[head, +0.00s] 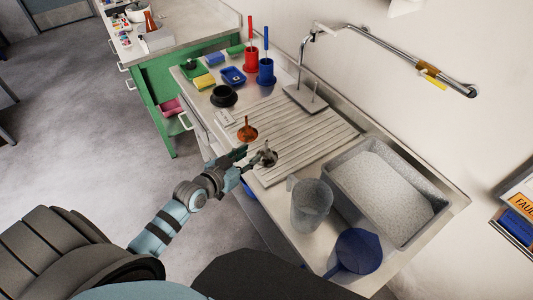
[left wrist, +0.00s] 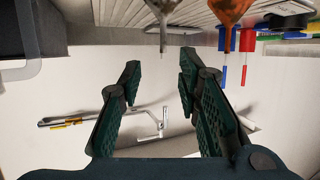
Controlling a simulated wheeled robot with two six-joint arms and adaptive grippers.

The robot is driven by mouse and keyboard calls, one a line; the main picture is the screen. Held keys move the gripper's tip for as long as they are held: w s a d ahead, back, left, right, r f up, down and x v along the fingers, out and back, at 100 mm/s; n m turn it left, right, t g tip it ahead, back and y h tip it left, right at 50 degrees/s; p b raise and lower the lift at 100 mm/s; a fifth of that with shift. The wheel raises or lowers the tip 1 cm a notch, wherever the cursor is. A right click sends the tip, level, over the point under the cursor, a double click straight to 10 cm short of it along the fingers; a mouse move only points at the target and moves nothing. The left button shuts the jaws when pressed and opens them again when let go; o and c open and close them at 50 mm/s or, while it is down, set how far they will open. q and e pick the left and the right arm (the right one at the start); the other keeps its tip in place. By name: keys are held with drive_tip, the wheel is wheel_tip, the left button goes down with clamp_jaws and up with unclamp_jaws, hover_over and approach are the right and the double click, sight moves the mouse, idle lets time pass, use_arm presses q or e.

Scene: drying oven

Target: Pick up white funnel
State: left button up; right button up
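The white funnel, which looks pale grey, (head: 268,157) stands stem up at the front edge of the ribbed drainboard (head: 305,145). In the left wrist view, which is upside down, the funnel (left wrist: 163,8) is at the top edge, its thin stem pointing down the picture. My left gripper (head: 244,161) is open and empty, just left of the funnel in the head view. In the left wrist view the stem lines up with the gap between the fingertips (left wrist: 160,66), with no visible contact. My right gripper is not in view.
An orange funnel (head: 247,133) stands close behind the white one. A black bowl (head: 223,96), red and blue holders (head: 265,72) and trays are farther back. A clear pitcher (head: 311,207), a blue jug (head: 357,252) and a grey basin (head: 420,236) are to the right.

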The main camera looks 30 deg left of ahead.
sight(266, 142)
use_arm(q)
drive_tip(key=b+x, duration=0.1)
drive_tip(key=x, duration=0.4)
drive_tip(key=b+x, duration=0.1)
drive_tip(key=x, duration=0.5)
drive_tip(key=shift+w+a+b, duration=0.2)
drive_tip(key=shift+w+b, duration=0.05)
drive_tip(key=shift+b, duration=0.1)
drive_tip(key=shift+r, duration=0.1)
clamp_jaws()
